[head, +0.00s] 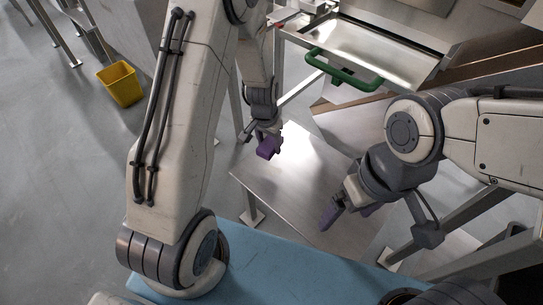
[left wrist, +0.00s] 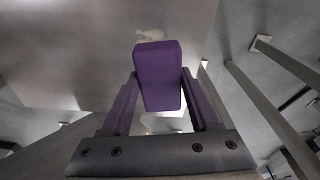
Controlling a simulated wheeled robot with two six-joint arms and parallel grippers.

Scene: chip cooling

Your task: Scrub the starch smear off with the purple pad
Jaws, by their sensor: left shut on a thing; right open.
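The purple pad (head: 268,148) is in my left gripper (head: 265,141), above the far left part of a low metal table. In the left wrist view the pad (left wrist: 158,76) stands between the two purple fingers of my left gripper (left wrist: 162,92), which is shut on it. A pale blotch (left wrist: 150,35), likely the starch smear, shows on the metal just beyond the pad's top end. The pad and the blotch look close, but I cannot tell whether they touch. In the head view glare hides any smear. My right gripper (head: 350,212) is open and empty, over the table's right part.
The low metal table (head: 290,195) is otherwise bare. A metal tray with a green handle (head: 343,72) stands behind it, above a brown sloped panel. A yellow bin (head: 120,83) is on the floor at the far left. Metal legs stand around the table.

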